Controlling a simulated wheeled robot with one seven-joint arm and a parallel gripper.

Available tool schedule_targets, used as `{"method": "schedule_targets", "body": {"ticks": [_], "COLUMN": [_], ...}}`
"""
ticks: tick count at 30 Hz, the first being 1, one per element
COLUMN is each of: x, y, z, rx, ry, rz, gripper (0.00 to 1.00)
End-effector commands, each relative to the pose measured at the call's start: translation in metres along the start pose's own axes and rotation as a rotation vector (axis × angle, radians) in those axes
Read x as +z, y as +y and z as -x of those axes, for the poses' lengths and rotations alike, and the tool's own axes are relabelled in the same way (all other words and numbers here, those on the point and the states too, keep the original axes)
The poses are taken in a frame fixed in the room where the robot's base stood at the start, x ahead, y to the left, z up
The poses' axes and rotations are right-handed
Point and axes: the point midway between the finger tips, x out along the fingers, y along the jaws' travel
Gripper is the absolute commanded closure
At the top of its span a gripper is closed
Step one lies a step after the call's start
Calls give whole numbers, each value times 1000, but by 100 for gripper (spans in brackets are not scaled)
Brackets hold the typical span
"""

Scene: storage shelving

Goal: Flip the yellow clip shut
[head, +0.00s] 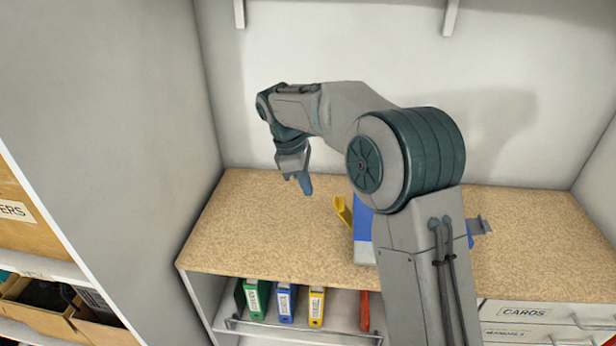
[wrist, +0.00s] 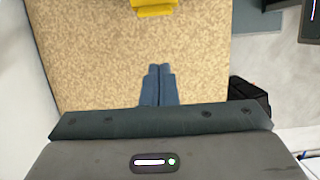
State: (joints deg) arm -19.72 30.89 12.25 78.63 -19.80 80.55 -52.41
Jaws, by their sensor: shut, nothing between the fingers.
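The yellow clip (head: 343,210) stands tilted up at the left of a blue object (head: 363,226) on the speckled worktop, in the head view. My arm hides much of the blue object. In the wrist view a yellow piece (wrist: 154,8), which looks like the clip, is cut off by the top edge. My gripper (head: 304,186) hangs above the worktop, to the left of the clip and apart from it. Its fingers (wrist: 158,72) are together and empty in the wrist view.
The worktop (head: 260,215) is clear on the left. Several binders (head: 285,302) stand on the shelf below, behind a rail. Drawers (head: 530,312) are at the lower right. A side wall (head: 130,100) bounds the left, and a grey piece (head: 480,225) juts out right of my arm.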

Motion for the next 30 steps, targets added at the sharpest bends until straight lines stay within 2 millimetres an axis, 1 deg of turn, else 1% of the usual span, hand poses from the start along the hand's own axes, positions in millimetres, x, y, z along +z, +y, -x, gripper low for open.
{"method": "schedule_targets", "body": {"ticks": [1, 3, 8, 12, 16, 21, 30], "x": [1, 1, 1, 22, 33, 38, 38], "y": [-1, -1, -1, 0, -1, -1, -1], "z": [-12, -27, -60, -51, -48, -47, -47], "rx": [-5, -4, -5, 1, 0, 0, 0], "ry": [-3, -2, -1, 2, 1, 1, 2], "rz": [-1, -1, 0, -5, -3, -2, -2], "gripper": [100, 100, 100, 100, 100, 100, 100]}}
